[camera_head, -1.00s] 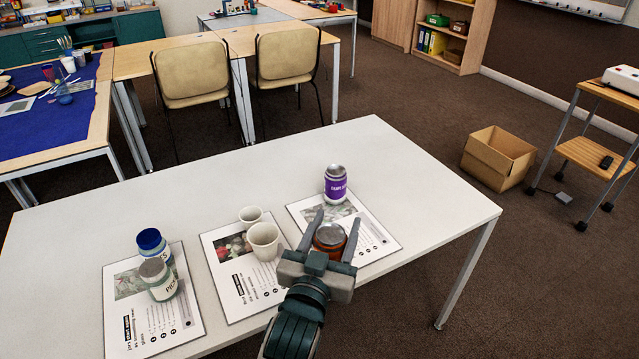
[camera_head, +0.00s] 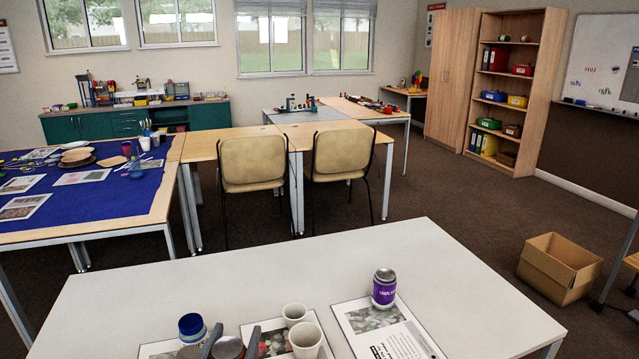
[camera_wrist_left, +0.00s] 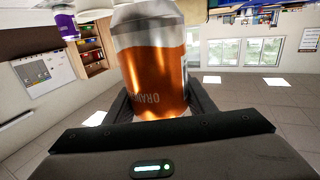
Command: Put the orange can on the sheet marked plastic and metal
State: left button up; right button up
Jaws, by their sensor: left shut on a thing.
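The orange can (camera_wrist_left: 155,65), with silver ends, fills the middle of the left wrist view between my fingers. In the head view its grey end (camera_head: 229,349) shows at the bottom edge. My left gripper (camera_head: 236,332) is shut on it, left of the white cups. The right sheet (camera_head: 390,333) bears a purple can (camera_head: 384,288). The middle sheet (camera_head: 270,327) lies under the cups, and the left sheet (camera_head: 158,349) is mostly cut off. I cannot read which sheet is marked plastic and metal. My right gripper is not in view.
Two white cups (camera_head: 305,341) (camera_head: 294,313) stand just right of my left gripper. A cardboard box (camera_head: 559,268) is on the floor at right.

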pick_arm(q)
jog(key=shift+n+y, duration=0.3)
jog(key=shift+y, duration=0.3)
jog(key=a, duration=0.3)
jog(key=s+a, duration=0.1)
jog(key=shift+s+a+r, duration=0.1)
jog(key=shift+a+r, duration=0.2)
jog(key=shift+r, duration=0.05)
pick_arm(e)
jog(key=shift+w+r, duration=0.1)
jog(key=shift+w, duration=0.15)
pick_arm(q)
jog(key=s+f, duration=0.3)
jog(key=s, duration=0.6)
jog(key=shift+s+f, duration=0.3)
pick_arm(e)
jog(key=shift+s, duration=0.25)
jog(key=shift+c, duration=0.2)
